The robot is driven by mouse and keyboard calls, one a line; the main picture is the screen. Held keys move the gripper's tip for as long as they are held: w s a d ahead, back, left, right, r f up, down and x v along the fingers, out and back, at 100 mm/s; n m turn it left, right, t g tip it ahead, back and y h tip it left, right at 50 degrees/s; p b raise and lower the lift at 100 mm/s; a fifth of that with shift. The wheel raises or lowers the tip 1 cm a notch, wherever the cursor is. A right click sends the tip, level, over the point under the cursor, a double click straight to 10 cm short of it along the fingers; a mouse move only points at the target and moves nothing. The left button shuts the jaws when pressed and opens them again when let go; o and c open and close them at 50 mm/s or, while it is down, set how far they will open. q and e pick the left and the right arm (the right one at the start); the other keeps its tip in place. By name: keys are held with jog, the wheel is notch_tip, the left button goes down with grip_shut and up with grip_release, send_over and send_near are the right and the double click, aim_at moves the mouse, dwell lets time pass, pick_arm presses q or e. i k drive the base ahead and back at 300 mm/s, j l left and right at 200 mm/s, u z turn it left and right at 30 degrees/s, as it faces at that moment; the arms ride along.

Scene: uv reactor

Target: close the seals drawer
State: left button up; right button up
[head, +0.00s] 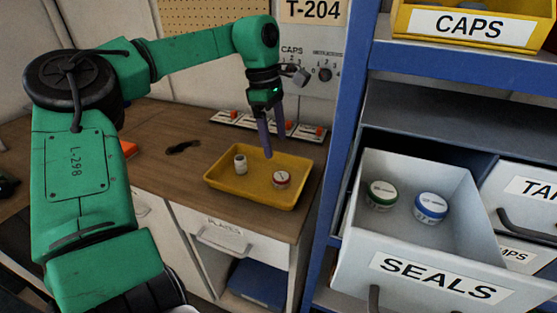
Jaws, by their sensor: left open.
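The seals drawer (445,284) is a grey-white drawer with a black SEALS label, pulled out of the blue shelf at the right. Its dark handle shows only partly at the bottom edge of the view. Inside it lie a green-rimmed round tin (382,194) and a blue-rimmed round tin (430,207). My left gripper (268,135) points down above the yellow tray on the wooden bench. It is open and empty, and well to the left of the drawer. My right gripper is not in view.
The yellow tray (225,184) holds a small white jar (240,163) and a red-rimmed tin (281,180). A blue shelf post (345,120) stands between the bench and the drawer. A yellow CAPS bin (470,28) is above, and other drawers are at the right.

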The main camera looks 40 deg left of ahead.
aim_at(395, 260)
jog(key=k+l, duration=0.25)
jog(key=k, duration=0.2)
jog(key=k+l, duration=0.25)
jog(key=k, duration=0.25)
